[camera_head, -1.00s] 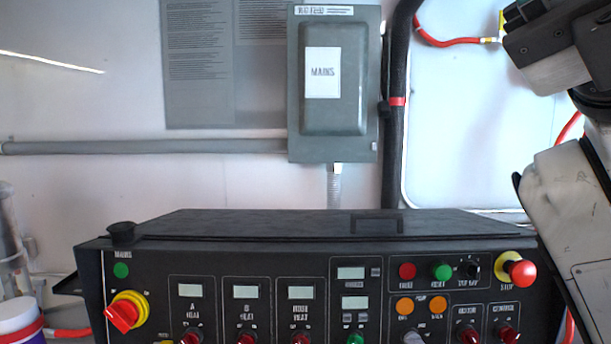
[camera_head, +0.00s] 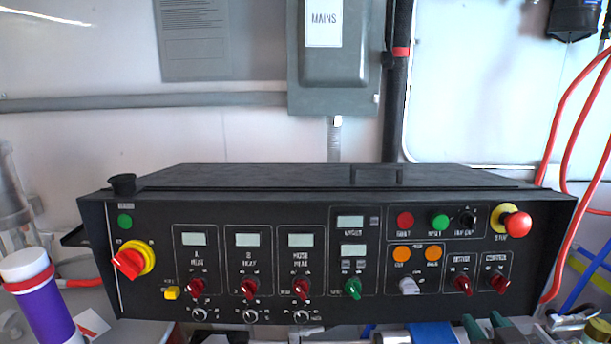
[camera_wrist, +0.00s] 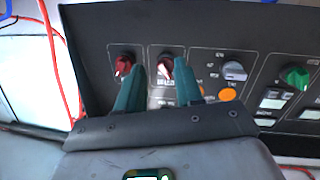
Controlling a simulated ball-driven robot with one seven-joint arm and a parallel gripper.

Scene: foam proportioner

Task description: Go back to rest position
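My gripper shows in the wrist view (camera_wrist: 159,70) with its two teal fingers apart and nothing held between them. In the head view my gripper (camera_head: 484,322) is low at the bottom edge, in front of the panel's lower right part. The black control panel (camera_head: 330,208) spans the head view. Its red motor knob (camera_head: 462,285) and red control knob (camera_head: 500,283) are just above the fingertips there. In the wrist view the motor knob (camera_wrist: 166,69) appears between the fingertips and the control knob (camera_wrist: 123,65) left of them. I cannot tell how far the fingers are from the panel.
A red-and-yellow emergency stop (camera_head: 517,224) is at the panel's upper right. A red-and-yellow mains switch (camera_head: 131,261) is at its left. Red hoses (camera_head: 562,150) hang at the right. A purple bottle (camera_head: 42,305) with a white cap stands at the lower left.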

